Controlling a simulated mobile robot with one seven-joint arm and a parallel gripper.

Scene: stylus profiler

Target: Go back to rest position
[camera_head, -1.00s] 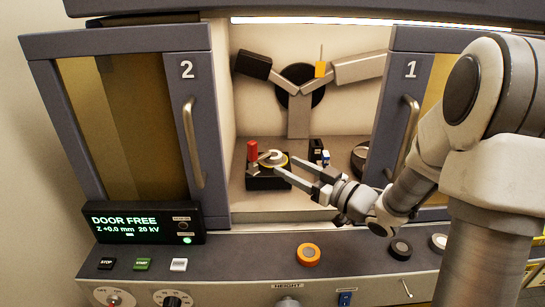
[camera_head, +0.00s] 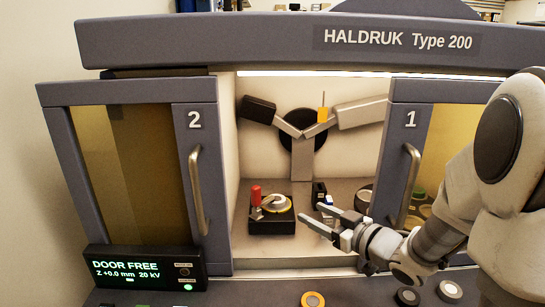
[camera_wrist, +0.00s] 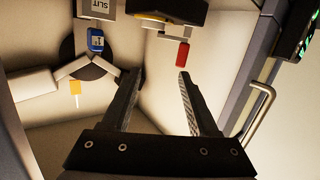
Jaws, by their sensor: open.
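My gripper (camera_head: 316,221) is open and empty at the mouth of the cabinet, in front and to the right of the black stage (camera_head: 285,222). Its two fingers point left and inward. The stage carries a round pale part with a yellowish ring (camera_head: 277,203) and a red-handled lever (camera_head: 256,195). In the wrist view both fingers (camera_wrist: 158,95) stand apart with nothing between them. The red handle (camera_wrist: 183,55) shows beyond the fingertips there, apart from them.
Door 2 (camera_head: 194,150) and door 1 (camera_head: 397,140) stand either side of the opening. A three-armed assembly (camera_head: 302,150) is on the back wall. The display (camera_head: 133,269) reads DOOR FREE. An orange-ringed knob (camera_head: 313,300) is below.

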